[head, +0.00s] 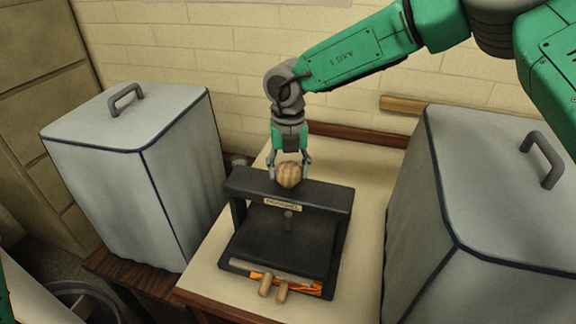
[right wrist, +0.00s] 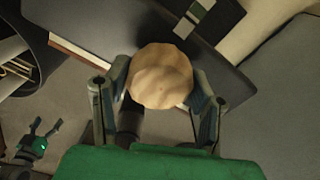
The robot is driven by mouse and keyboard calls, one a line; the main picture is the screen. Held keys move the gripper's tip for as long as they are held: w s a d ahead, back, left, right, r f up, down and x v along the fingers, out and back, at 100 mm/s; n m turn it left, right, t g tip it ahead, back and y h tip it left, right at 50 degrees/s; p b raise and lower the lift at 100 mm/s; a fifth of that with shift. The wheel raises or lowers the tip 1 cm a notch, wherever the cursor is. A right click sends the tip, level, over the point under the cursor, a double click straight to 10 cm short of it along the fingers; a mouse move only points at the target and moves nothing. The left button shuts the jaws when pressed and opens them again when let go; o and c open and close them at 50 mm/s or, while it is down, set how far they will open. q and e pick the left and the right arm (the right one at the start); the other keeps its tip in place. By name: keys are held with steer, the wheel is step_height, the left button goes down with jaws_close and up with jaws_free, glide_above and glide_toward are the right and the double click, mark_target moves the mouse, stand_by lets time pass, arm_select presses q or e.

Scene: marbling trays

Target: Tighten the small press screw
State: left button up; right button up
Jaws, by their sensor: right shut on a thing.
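The small black press (head: 285,240) stands on the pale table, with a crossbar (head: 310,193) across its top and a short screw shaft (head: 288,220) under the bar. A round, ribbed wooden knob (head: 288,175) sits above the crossbar. My right gripper (head: 290,170) comes down from above, its two fingers around the knob and shut on it. In the right wrist view the knob (right wrist: 160,77) fills the space between the fingers. My left gripper (right wrist: 38,140) seems to show, blurred and small, at the lower left of the right wrist view; it is not in the head view.
Two grey covered boxes with handles stand left (head: 130,180) and right (head: 500,200) of the press. Two wooden pegs (head: 273,288) stick out at its front beside orange material. A round bin (head: 85,300) stands at the lower left. Bare table (head: 365,220) shows right of the press.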

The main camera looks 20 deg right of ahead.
mark_target(288, 166)
steer(key=shift+w, duration=0.1)
stand_by(0.4)
steer(key=o, duration=1.2)
steer(key=shift+c, duration=0.2)
step_height(288, 166, up, 12)
steer(key=shift+f, duration=0.1)
